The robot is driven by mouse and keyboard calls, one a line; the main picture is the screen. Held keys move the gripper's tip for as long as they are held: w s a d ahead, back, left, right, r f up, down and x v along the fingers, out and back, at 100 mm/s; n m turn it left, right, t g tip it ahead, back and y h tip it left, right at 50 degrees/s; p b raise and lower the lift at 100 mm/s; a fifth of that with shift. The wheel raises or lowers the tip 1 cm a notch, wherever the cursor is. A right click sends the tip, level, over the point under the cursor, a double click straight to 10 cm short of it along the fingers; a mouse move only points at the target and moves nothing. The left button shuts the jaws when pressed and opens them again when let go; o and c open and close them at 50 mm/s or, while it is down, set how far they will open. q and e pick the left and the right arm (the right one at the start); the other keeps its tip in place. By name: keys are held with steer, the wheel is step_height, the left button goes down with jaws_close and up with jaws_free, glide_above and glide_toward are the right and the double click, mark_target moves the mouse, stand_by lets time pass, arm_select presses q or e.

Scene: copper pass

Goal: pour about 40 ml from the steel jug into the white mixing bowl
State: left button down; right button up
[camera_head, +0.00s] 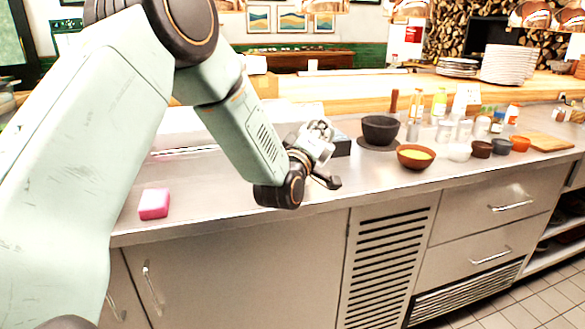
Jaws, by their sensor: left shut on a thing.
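My left gripper (324,172) is in the middle of the head view, at the end of the pale green arm, above the front part of the steel counter. It is shut on a small silvery metal thing (318,139), which looks like the steel jug; the wrist and fingers hide much of it, and its contents and tilt cannot be told. I cannot make out a white mixing bowl for sure. A small whitish round thing (459,152) stands on the counter to the right, well apart from the gripper. My right gripper is not in view.
A pink sponge (154,204) lies at the counter's left front. Right of the gripper stand a dark bowl (380,130), an orange-brown bowl (415,156) with yellow contents, several jars, small bowls and a wooden board (550,142). Plate stacks (510,65) stand on the shelf behind.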

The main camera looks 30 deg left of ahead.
arm_select(q)
steer(key=shift+s+a+n, duration=0.1)
steer(key=shift+n, duration=0.2)
steer(key=shift+a+n+b, duration=0.2)
steer(key=shift+n+b, duration=0.1)
steer(key=shift+d, duration=0.15)
steer(key=shift+r, duration=0.1)
steer(key=shift+d+r+n+y, duration=0.1)
steer(key=shift+d+n+y, duration=0.25)
steer(key=shift+d, duration=0.65)
steer(key=shift+d, duration=0.1)
steer(key=shift+r+n, duration=0.25)
steer(key=shift+n, duration=0.3)
stand_by(0.4)
